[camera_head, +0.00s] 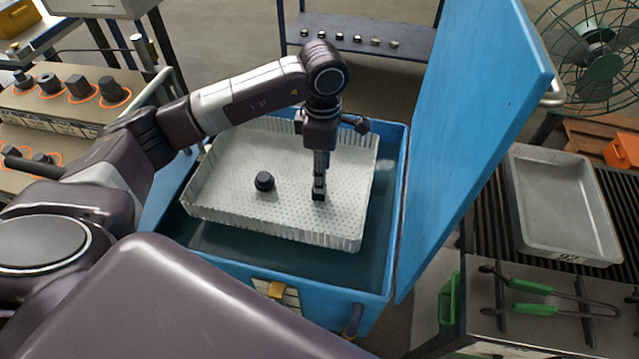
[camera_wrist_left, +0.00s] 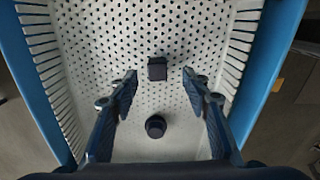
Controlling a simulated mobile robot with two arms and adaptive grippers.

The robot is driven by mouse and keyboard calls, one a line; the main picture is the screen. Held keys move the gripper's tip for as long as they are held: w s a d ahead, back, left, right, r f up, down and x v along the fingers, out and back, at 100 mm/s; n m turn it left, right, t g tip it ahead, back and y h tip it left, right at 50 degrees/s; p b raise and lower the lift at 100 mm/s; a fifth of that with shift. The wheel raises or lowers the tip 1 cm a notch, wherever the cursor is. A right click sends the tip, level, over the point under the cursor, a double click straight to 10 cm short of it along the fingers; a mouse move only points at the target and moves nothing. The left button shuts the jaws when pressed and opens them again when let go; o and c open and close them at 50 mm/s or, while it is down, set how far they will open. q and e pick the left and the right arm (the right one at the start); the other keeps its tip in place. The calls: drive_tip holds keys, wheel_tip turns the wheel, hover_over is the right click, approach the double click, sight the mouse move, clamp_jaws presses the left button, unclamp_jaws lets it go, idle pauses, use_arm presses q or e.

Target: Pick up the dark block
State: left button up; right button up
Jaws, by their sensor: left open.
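Two dark pieces stand on the floor of a white perforated basket (camera_head: 225,205). One is a squarish dark block (camera_wrist_left: 157,68), seen in the left wrist view ahead of and between the fingertips. The other is a rounder dark piece with a flat top (camera_wrist_left: 155,126), lower in that view, between the fingers. In the head view one dark piece (camera_head: 264,181) stands clear, left of my gripper. My left gripper (camera_head: 319,192) points down into the basket, open and empty; it also shows in the left wrist view (camera_wrist_left: 158,82). Its fingertips hide what lies behind them in the head view. My right gripper is out of view.
The basket sits in a blue tank (camera_head: 400,215) with dark liquid; its blue lid (camera_head: 480,120) stands raised at the right. A grey tray (camera_head: 565,205) and green-handled tongs (camera_head: 535,310) lie on the right. Dark parts stand on a left-hand bench (camera_head: 60,110).

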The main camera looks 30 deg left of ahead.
use_arm(q)
drive_tip(key=f, duration=0.2)
drive_tip(key=f+p, duration=0.1)
drive_tip(key=f, duration=0.2)
drive_tip(key=shift+a+f+p, duration=0.3)
drive_tip(key=shift+a+p, duration=0.1)
drive_tip(key=shift+w+f, duration=0.1)
drive_tip(key=shift+f, duration=0.35)
clamp_jaws()
